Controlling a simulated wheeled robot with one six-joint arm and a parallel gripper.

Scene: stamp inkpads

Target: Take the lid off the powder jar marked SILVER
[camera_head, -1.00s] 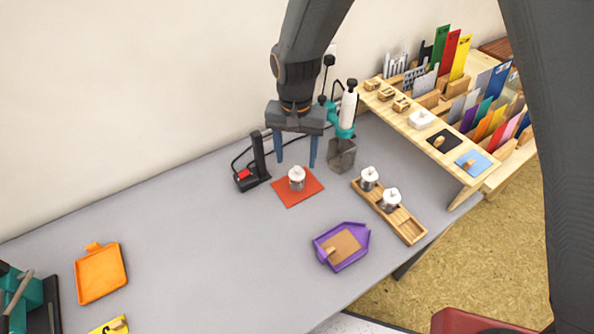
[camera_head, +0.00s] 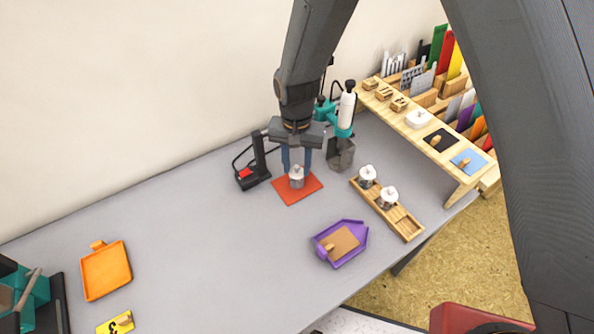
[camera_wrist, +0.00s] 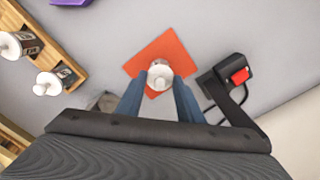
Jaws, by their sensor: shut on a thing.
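A small jar (camera_head: 297,182) with a white knobbed lid (camera_head: 297,171) stands upright on a red-orange mat (camera_head: 313,189). The lid also shows from above in the wrist view (camera_wrist: 160,74). No marking on this jar can be read. My gripper (camera_head: 297,169) points straight down over the jar, and its blue fingers are shut on the lid, one on each side. In the wrist view the fingertips partly hide the jar. The lid appears to sit on the jar; I cannot see a gap.
Two more lidded jars (camera_head: 367,177) (camera_head: 388,197) stand in a wooden tray (camera_head: 409,228) to the right. A black device with a red button (camera_head: 247,174) stands close left of the mat. A teal-and-white tool (camera_head: 344,118) stands behind right. A purple tray (camera_head: 357,232) lies in front.

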